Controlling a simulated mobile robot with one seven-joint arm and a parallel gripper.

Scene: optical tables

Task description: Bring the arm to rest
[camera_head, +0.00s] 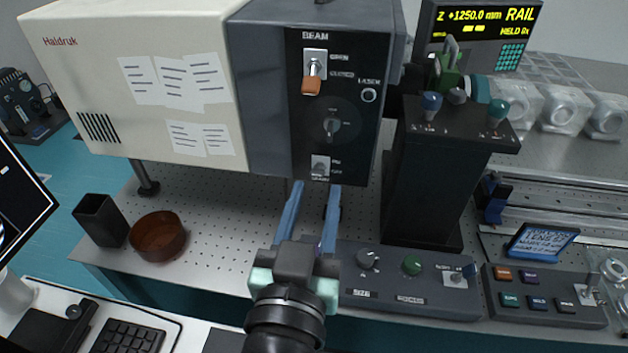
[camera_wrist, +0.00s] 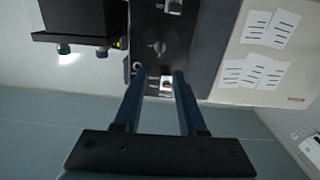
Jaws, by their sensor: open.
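My gripper (camera_head: 315,190) is in the middle of the head view, with two long blue fingers apart and nothing between them. Its fingertips point at the lower part of the dark front panel (camera_head: 283,125) of the cream Haldruk box (camera_head: 105,50). A small switch (camera_head: 320,166) on that panel is just above the fingertips in the picture. In the wrist view, the open fingers (camera_wrist: 155,80) frame a small lit switch (camera_wrist: 167,83) on the panel. I cannot tell whether the tips touch the panel.
A control box with knobs (camera_head: 410,275) lies right of my gripper. A black column (camera_head: 440,180) with small knobs stands behind it. A brown bowl (camera_head: 158,240) and a black cup (camera_head: 100,222) stand left on the perforated table (camera_head: 220,205). A button box (camera_head: 540,300) is at right.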

